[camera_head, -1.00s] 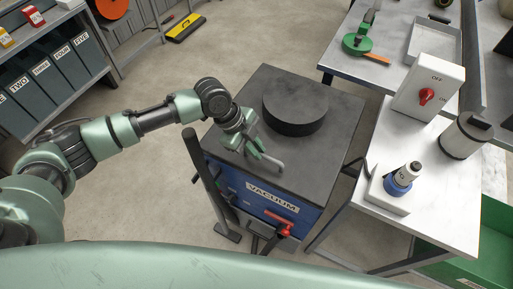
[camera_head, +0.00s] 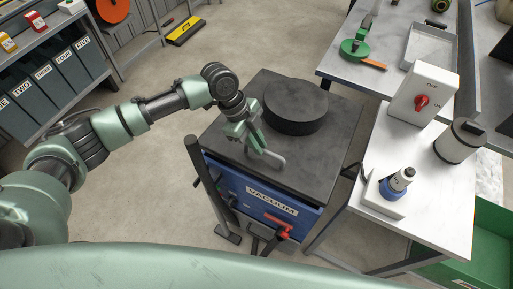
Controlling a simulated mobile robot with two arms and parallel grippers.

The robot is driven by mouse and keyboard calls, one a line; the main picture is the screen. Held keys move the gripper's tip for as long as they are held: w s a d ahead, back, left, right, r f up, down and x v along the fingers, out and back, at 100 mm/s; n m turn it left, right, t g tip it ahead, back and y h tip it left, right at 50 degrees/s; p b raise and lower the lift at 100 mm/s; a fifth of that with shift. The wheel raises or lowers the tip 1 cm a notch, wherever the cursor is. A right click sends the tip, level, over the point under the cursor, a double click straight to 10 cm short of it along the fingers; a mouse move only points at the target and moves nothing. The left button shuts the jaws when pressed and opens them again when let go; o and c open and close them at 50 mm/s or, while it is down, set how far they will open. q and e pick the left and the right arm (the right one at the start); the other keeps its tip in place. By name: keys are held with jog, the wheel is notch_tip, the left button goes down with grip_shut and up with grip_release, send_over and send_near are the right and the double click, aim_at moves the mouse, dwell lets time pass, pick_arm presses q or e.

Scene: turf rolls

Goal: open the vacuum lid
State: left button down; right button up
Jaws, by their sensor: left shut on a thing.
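The vacuum box (camera_head: 240,192) is blue, with a VACUUM label on its front. Its flat dark grey lid (camera_head: 318,165) carries a thick black disc (camera_head: 296,108). A light grey bar handle (camera_head: 276,160) sits near the lid's front edge. My left gripper (camera_head: 258,146) is shut on this handle, reaching in from the left. The lid's front edge stands slightly above the box, with a narrow dark gap under it. The inside of the box is hidden. My right gripper is out of view.
A red lever (camera_head: 280,229) is on the box front, and a dark post (camera_head: 208,185) stands at its left front. A white-topped table (camera_head: 440,205) stands close on the right with a switch box (camera_head: 424,95). Open floor lies left of the box.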

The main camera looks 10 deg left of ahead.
pick_arm(q)
jog(key=w+d+r+p, duration=0.1)
jog(key=w+r+p, duration=0.1)
jog(key=w+r, duration=0.3)
jog(key=w+d+r+g+p, duration=0.1)
jog(key=w+r, duration=0.4)
jog(key=r, duration=0.9)
jog(key=shift+w+d+r+y+p, duration=0.25)
jog(key=shift+d+p, duration=0.2)
jog(key=shift+d, duration=0.25)
